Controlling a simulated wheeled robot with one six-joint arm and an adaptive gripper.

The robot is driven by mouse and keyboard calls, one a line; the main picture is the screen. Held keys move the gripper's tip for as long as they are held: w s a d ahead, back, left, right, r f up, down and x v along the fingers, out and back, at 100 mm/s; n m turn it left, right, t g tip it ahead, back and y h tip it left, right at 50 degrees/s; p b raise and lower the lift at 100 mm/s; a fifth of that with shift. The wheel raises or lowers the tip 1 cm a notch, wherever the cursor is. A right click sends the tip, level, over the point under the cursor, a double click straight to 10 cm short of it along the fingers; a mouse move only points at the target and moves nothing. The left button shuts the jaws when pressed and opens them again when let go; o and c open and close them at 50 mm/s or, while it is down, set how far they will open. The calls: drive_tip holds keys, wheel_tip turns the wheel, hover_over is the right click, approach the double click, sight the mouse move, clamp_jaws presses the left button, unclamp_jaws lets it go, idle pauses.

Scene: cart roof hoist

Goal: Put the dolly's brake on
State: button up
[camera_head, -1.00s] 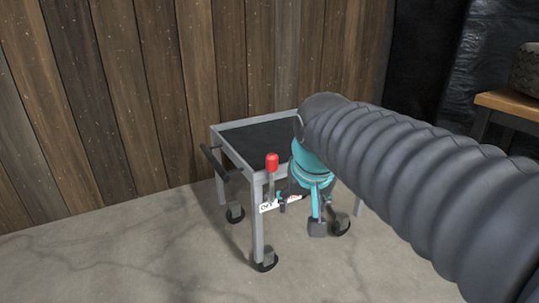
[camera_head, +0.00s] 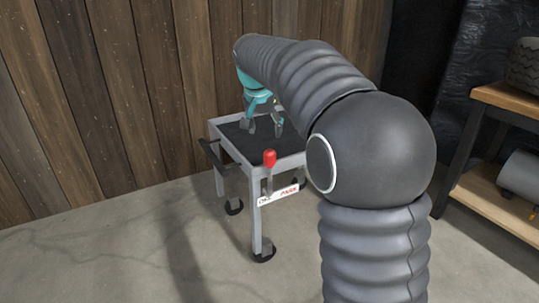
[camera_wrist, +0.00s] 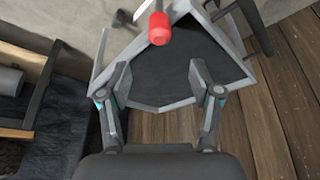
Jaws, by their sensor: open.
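The dolly is a grey metal cart with a black top (camera_head: 236,135) and dark wheels. Its brake lever (camera_head: 269,159) has a red knob and stands roughly upright at the near side, close to the "OFF" end of a white label (camera_head: 279,196) that reads "PARK" in red at its right. My gripper (camera_head: 263,127) is above the black top, behind the lever and apart from it. In the wrist view my gripper (camera_wrist: 158,75) is open and empty, with the red knob (camera_wrist: 160,29) beyond the fingertips. My arm hides the dolly's right side in the head view.
A plank wall (camera_head: 130,90) stands behind the dolly. A wooden shelf unit (camera_head: 508,100) with a tyre on top and a grey cylinder below stands at the right. The concrete floor (camera_head: 110,250) is clear at the left and front.

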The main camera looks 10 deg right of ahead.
sight(269, 151)
drive_tip(key=b+x, duration=0.1)
drive_tip(key=x, duration=1.1)
drive_tip(key=shift+f+b, duration=0.15)
drive_tip(key=shift+b, duration=0.25)
clamp_jaws()
